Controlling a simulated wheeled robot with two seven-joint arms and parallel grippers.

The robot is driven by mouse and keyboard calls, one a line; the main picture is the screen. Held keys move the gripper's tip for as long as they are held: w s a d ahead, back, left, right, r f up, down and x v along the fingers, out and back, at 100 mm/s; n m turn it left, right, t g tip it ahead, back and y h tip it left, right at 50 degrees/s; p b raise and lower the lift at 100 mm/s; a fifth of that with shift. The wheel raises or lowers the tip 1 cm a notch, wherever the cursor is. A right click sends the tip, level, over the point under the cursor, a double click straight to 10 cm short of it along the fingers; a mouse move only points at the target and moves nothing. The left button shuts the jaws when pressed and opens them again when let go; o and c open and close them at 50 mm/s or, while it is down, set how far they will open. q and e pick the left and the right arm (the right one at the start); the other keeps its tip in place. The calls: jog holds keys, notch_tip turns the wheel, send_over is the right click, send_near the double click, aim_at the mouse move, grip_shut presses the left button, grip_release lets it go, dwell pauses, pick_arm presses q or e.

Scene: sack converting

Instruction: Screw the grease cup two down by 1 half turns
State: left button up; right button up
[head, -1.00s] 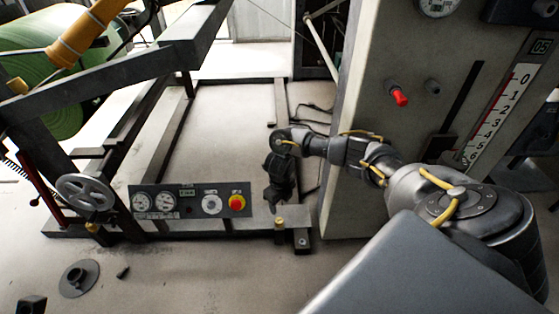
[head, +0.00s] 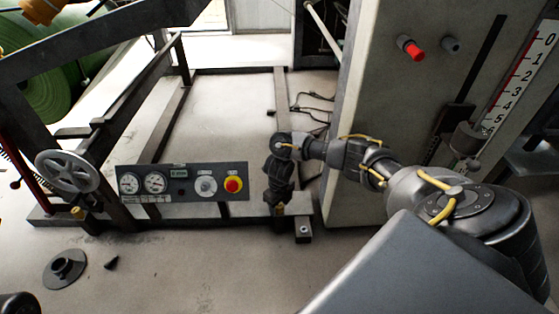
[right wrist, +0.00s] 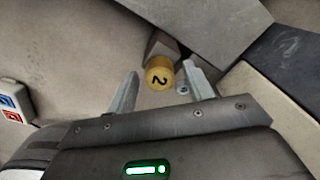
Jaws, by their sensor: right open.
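Grease cup two has a round yellow cap with a black "2" (right wrist: 160,76) and shows in the middle of the right wrist view. In the head view it is a small yellow spot (head: 280,209) on the frame's front beam, mostly covered by my gripper. My right gripper (right wrist: 162,88) is open, with one finger on each side of the cap. I cannot tell whether the fingers touch it. In the head view the right gripper (head: 279,200) points down at the cup.
A control panel (head: 183,184) with gauges and a red button stands left of the cup. Another yellow cup (head: 78,212) sits below a handwheel (head: 67,171). A grey cabinet (head: 375,120) rises close on the right. A flanged disc (head: 65,268) lies on the floor.

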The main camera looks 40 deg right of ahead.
jog(key=c, duration=1)
jog(key=shift+m+p, duration=0.3)
jog(key=shift+p, duration=0.05)
